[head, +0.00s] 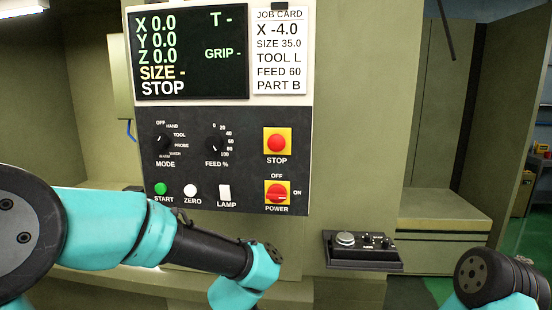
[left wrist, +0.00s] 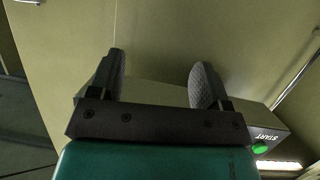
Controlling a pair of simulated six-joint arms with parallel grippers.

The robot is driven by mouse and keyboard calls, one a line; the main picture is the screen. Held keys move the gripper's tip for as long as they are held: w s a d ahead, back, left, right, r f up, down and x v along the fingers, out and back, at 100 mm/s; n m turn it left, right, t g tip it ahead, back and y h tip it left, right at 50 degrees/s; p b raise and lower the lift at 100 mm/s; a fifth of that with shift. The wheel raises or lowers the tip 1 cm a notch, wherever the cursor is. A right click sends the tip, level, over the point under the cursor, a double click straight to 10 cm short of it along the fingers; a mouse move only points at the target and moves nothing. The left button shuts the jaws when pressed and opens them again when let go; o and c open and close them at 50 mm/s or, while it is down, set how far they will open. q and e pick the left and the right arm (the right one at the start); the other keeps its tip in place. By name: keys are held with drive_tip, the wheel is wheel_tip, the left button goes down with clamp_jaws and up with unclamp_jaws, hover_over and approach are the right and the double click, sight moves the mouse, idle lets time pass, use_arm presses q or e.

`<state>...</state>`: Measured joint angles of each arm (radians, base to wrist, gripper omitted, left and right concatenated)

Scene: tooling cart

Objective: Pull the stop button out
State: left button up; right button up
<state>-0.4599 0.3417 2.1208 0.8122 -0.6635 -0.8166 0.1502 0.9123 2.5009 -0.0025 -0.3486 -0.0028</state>
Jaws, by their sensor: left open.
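The stop button (head: 277,142) is a red round button on a yellow square plate, at the right of the dark control panel (head: 235,180) in the head view. Whether it sits in or out is hard to tell from this angle. My left gripper (left wrist: 160,82) shows in the left wrist view, open and empty, its two fingers apart in front of a plain beige surface. In the head view its arm reaches across below the panel, and the fingers are not visible. The stop button is not in the left wrist view. My right arm's end shows at lower right, without its gripper.
The red power switch (head: 277,197) on a yellow plate is directly below the stop button. The green start button (head: 160,189), white zero button (head: 190,190) and lamp switch (head: 224,192) line the panel's bottom. The screen (head: 190,50) reads STOP.

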use_arm(q)
drive_tip(key=s+d+r+n+t, duration=0.1)
drive_tip(key=s+d+r, duration=0.1)
drive_tip(key=r, duration=0.7)
drive_tip(key=s+d+r+t, duration=0.2)
drive_tip(key=s+r, duration=0.1)
drive_tip(key=r, duration=0.6)
drive_tip(key=n+t, duration=0.1)
drive_tip(key=n, duration=0.1)
approach(276, 143)
drive_tip(key=s, duration=0.7)
drive_tip(key=shift+d+r+y, duration=0.1)
drive_tip(key=shift+d+y, duration=0.05)
drive_tip(key=shift+y, duration=0.25)
drive_tip(key=w, duration=1.7)
drive_tip(key=shift+w+d, duration=0.15)
drive_tip(key=shift+w, duration=0.05)
drive_tip(key=shift+c, duration=0.5)
